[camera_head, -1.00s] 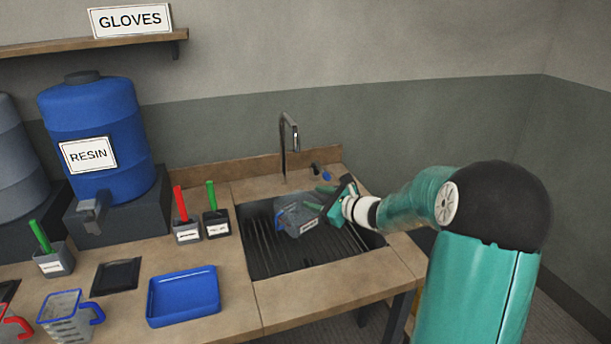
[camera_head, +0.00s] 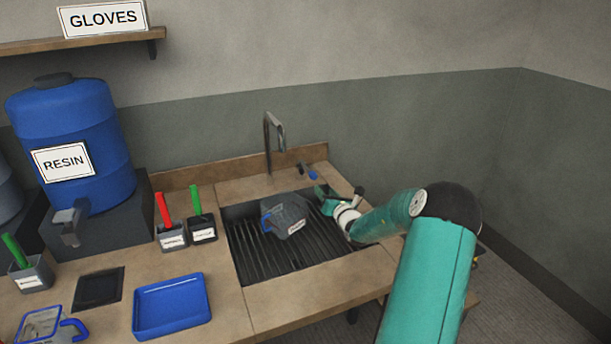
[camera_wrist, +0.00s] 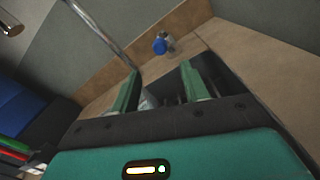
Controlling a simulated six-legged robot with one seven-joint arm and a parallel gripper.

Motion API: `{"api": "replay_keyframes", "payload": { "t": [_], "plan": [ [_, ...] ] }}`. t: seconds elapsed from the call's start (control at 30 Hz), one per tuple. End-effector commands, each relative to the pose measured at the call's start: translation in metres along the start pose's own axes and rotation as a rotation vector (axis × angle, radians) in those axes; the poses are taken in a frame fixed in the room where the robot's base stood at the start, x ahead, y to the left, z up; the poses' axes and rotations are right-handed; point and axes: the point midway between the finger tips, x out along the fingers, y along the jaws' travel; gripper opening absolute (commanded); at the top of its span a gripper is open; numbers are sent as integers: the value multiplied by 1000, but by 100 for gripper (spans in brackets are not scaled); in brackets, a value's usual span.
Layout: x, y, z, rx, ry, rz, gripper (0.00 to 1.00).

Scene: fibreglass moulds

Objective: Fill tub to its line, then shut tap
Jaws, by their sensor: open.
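A grey, see-through tub (camera_head: 285,216) with a blue handle and a white label rests on the dark sink grate (camera_head: 262,256). The fill line and any liquid cannot be made out. My gripper (camera_head: 328,198) is open and empty just right of the tub, apart from it. Its two green fingers (camera_wrist: 160,90) are spread in the wrist view, with a small grey patch between them that I cannot identify. The steel spout (camera_head: 270,143) rises behind the sink. A small blue-handled tap (camera_head: 311,174) is on the back ledge; it also shows in the wrist view (camera_wrist: 160,44).
A blue resin barrel (camera_head: 72,140) stands on the left. Two grey holders with a red handle (camera_head: 164,209) and a green handle (camera_head: 196,200) stand left of the sink. A blue tray (camera_head: 172,305) and a blue-handled jug (camera_head: 45,325) are at the front left.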

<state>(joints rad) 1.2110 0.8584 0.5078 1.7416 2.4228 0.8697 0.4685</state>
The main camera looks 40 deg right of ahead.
Motion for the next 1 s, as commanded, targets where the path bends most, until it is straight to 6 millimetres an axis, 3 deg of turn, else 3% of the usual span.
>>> {"api": "replay_keyframes", "payload": {
  "t": [0.6, 0.77, 1.0],
  "plan": [
    [112, 4, 0, -3, -1, 5, 45],
    [126, 5, -1, -2, 0, 5, 45],
    [129, 4, -1, -2, 1, 4, 45]
  ]
}}
